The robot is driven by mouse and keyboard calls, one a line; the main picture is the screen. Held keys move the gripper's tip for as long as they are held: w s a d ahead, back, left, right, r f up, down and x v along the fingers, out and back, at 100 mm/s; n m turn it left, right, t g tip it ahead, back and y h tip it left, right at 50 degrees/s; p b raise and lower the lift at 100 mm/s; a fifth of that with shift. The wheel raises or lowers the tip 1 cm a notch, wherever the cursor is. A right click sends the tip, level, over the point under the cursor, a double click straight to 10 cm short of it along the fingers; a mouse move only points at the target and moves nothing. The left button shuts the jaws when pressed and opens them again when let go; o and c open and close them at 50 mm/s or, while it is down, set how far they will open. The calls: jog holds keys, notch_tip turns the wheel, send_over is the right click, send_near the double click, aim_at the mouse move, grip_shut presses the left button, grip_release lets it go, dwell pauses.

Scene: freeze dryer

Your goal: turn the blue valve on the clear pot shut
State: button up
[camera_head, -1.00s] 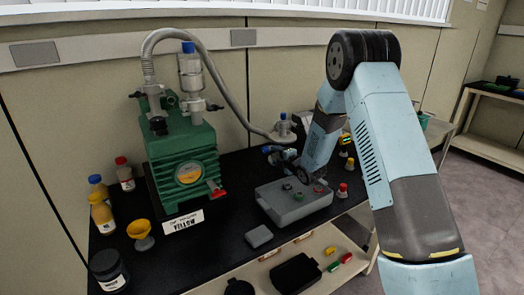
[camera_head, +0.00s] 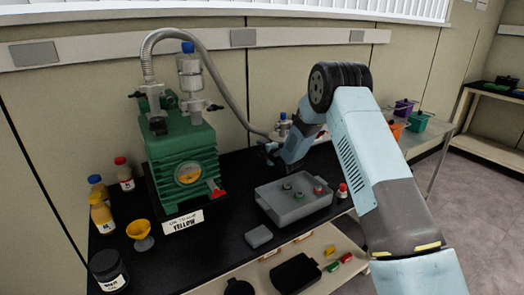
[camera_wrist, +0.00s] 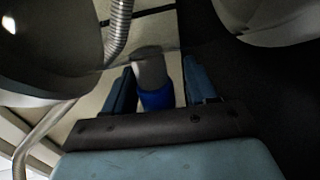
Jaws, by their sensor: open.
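In the wrist view, my gripper (camera_wrist: 159,66) has its two blue fingers apart. A blue knob (camera_wrist: 157,99) on a pale grey stem lies between them, with a visible gap to the right finger; contact on the left is unclear. It looks like the blue valve. In the head view, my gripper (camera_head: 268,153) is low at the back of the black bench, just in front of a small pot (camera_head: 284,127) at the hose's end.
A green pump (camera_head: 182,155) with a blue-topped clear vessel (camera_head: 190,72) stands left. A grey hose (camera_head: 220,90) arches from it towards the pot. Bottles (camera_head: 100,210) stand at far left.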

jog(key=c, duration=1)
jog(key=shift+o, duration=0.2)
jog(key=shift+s+f+g+h, duration=0.1)
jog(key=shift+f+g+h, duration=0.15)
jog(key=shift+g+h, duration=0.6)
jog(key=shift+d+f+g, duration=0.1)
jog(key=shift+g, duration=0.25)
jog(key=o, duration=1)
jog(key=shift+c, duration=0.2)
jog(key=v, duration=1.3)
jog(key=shift+s+d, duration=0.2)
jog(key=shift+s, duration=0.05)
